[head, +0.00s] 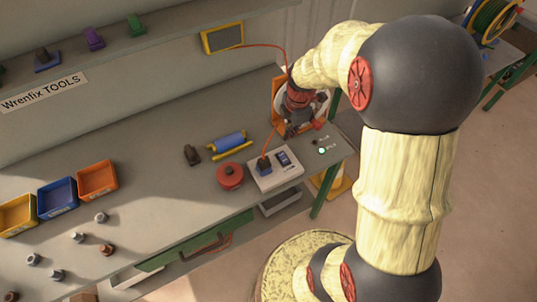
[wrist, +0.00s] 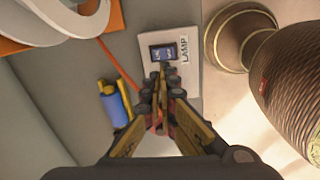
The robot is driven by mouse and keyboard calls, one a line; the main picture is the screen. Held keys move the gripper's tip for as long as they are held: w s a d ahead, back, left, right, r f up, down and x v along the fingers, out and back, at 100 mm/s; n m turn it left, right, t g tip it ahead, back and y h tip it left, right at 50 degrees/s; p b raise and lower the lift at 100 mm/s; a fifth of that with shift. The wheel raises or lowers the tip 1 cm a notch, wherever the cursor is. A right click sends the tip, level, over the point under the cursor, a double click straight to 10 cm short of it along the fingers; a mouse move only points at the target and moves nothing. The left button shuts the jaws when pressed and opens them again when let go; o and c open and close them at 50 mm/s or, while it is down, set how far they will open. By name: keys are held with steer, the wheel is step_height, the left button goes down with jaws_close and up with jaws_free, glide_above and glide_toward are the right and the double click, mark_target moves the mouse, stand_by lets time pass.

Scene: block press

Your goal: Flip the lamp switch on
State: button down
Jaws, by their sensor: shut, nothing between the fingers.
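The lamp switch (wrist: 164,51) is a dark blue rocker with white marks on a pale plate (wrist: 145,20), beside a printed LAMP label. I cannot tell which way the rocker is tipped. My gripper (wrist: 161,75) is shut and empty. In the wrist view its fingertips lie just below the rocker's lower edge; whether they touch it I cannot tell. In the head view my gripper (head: 289,132) hangs above the back of the bench, near a white box (head: 277,181) with a dark blue rocker (head: 283,158) on top.
An orange cable (head: 268,46) runs from a yellow-framed wall box (head: 222,38). A blue roller (head: 229,141), a red round pot (head: 230,176) and a dark block (head: 192,155) stand left of the white box. A green light (head: 322,150) glows at the right. Coloured bins (head: 57,199) sit far left.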

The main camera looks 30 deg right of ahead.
mark_target(282, 155)
steer(key=shift+w+a+n, duration=0.1)
steer(key=shift+a+n, duration=0.1)
steer(key=shift+n, duration=0.4)
steer(key=shift+f, duration=0.15)
steer(key=f, duration=0.4)
steer(key=w+f+b, duration=0.1)
steer(key=f, duration=0.4)
steer(key=w+f, duration=0.1)
steer(key=f, duration=0.3)
steer(key=shift+f, duration=0.35)
